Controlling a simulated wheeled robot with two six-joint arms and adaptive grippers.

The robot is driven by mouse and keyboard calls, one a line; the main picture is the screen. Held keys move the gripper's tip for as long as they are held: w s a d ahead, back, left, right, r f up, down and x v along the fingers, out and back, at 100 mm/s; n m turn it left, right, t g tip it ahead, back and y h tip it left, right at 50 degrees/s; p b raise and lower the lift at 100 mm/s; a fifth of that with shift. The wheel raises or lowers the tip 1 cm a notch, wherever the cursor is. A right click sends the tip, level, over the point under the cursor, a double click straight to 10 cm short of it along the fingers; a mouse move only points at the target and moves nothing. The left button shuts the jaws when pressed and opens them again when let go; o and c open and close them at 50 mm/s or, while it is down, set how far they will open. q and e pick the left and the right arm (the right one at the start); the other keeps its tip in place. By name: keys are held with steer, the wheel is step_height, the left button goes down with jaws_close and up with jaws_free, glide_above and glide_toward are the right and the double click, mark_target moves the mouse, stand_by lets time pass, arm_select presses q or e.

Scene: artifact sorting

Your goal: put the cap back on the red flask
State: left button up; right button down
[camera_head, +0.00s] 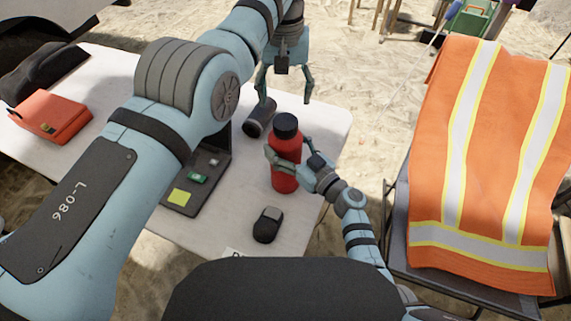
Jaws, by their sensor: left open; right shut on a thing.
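The red flask (286,178) stands about upright at the right side of the white table. A black cap (286,125) sits on top of it, in line with the body; whether it is fully tightened cannot be told. My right gripper (284,158) is shut around the upper body of the flask, below the cap. My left gripper (284,98) is open and empty, pointing down, above and behind the cap in the picture. Its fingers appear clear of the cap.
A dark cylinder (260,118) lies just left of the flask. A black computer mouse (267,225) and a dark laptop-like case (207,178) lie on the white table (222,222). An orange box (50,117) is at far left. An orange vest (490,160) hangs over a chair at right.

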mark_target(285, 121)
arm_select(q)
steer(key=n, duration=0.9)
steer(key=shift+n, duration=0.4)
steer(key=n, duration=0.4)
steer(key=shift+n, duration=0.4)
steer(key=n, duration=0.8)
steer(key=shift+n, duration=0.4)
steer(key=shift+f, duration=0.1)
step_height(285, 121, down, 8)
steer(key=shift+r, duration=0.1)
